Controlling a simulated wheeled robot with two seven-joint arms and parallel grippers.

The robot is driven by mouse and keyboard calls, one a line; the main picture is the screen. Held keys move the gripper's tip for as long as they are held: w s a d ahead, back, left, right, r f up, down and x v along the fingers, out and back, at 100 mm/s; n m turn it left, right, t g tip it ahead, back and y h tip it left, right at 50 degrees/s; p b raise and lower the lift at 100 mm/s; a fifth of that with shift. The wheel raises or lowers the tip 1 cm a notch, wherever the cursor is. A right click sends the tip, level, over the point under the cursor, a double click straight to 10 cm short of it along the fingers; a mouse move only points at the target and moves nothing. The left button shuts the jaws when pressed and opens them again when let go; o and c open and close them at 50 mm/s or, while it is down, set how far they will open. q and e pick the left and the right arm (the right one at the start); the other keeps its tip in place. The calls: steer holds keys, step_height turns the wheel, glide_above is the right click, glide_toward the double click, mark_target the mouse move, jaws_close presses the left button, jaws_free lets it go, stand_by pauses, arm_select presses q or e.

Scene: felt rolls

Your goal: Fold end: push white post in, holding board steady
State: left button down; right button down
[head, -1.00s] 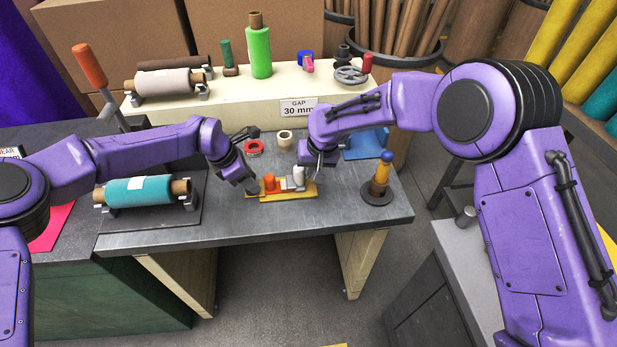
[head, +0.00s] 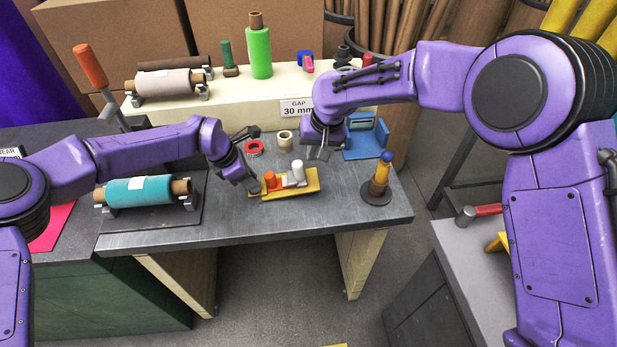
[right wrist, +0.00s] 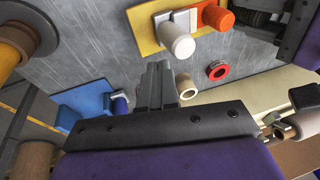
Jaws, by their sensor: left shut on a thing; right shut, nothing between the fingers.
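The yellow board (head: 305,188) lies on the grey bench, its right end angled toward the back. It bears an orange post (head: 269,180), pale grey pieces (head: 288,182) and an upright white post (head: 298,167) near its right half. My left gripper (head: 254,187) is shut on the board's left end; its fingers partly hide that end. My right gripper (head: 322,154) is shut and empty, behind and to the right of the white post, apart from it. In the right wrist view its closed fingers (right wrist: 157,85) are clear of the white post (right wrist: 177,40) and board (right wrist: 144,35).
A blue holder (head: 366,142) stands at the back right, and an orange post with a blue top (head: 381,173) at the right. The bench front is clear.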

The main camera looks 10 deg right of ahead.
arm_select(q)
steer(key=shift+s+f, duration=0.15)
steer(key=shift+f, duration=0.15)
steer(key=c, duration=0.8)
jaws_free()
steer(key=shift+o, duration=1)
steer(key=shift+w+r, duration=0.1)
steer(key=shift+w, duration=0.1)
steer(key=o, duration=0.6)
steer(key=shift+r, duration=0.1)
steer(key=shift+r, duration=0.1)
steer(key=shift+r+p, duration=0.7)
steer(key=shift+r, duration=0.7)
